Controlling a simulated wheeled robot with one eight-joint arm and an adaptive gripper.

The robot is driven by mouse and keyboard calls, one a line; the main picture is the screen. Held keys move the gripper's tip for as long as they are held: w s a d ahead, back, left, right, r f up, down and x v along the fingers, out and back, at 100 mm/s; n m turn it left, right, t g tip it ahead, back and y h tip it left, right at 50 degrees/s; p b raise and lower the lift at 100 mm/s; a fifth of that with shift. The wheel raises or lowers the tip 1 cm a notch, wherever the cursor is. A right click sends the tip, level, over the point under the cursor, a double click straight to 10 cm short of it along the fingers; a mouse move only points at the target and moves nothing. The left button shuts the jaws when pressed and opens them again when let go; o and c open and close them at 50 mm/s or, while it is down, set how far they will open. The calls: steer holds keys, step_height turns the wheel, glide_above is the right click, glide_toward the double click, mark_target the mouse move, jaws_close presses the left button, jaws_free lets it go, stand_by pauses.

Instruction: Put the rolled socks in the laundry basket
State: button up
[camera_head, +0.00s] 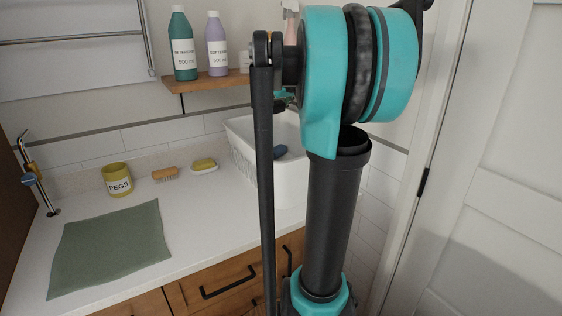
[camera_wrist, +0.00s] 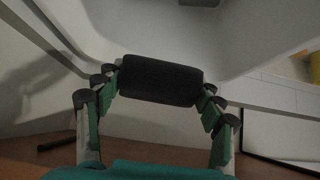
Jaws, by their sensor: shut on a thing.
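The rolled socks (camera_wrist: 160,80) are a dark, short roll in the wrist view. My gripper (camera_wrist: 160,84) is shut on them, with a finger on each end. White surfaces that look like the laundry basket's walls surround them in that view. I cannot tell whether they are below its rim. In the head view the white laundry basket (camera_head: 243,150) stands on the counter at the back, partly hidden by my arm. A dark blue-grey thing (camera_head: 280,151) shows within its opening; I cannot tell what it is.
A green mat (camera_head: 110,248), a yellow pegs pot (camera_head: 117,180), a brush (camera_head: 165,174) and a soap dish (camera_head: 204,167) are on the white counter left of the basket. Bottles stand on a wooden shelf (camera_head: 205,82) above. A white door (camera_head: 500,170) is at right.

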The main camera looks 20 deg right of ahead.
step_height(320, 180, down, 19)
steer(key=shift+r, duration=0.2)
stand_by(0.4)
steer(key=shift+f, duration=0.15)
steer(key=o, duration=1.1)
steer(key=shift+o, duration=0.2)
steer(key=shift+s+r, duration=0.1)
steer(key=shift+r, duration=0.15)
steer(key=v, duration=1.2)
steer(key=shift+a, duration=0.1)
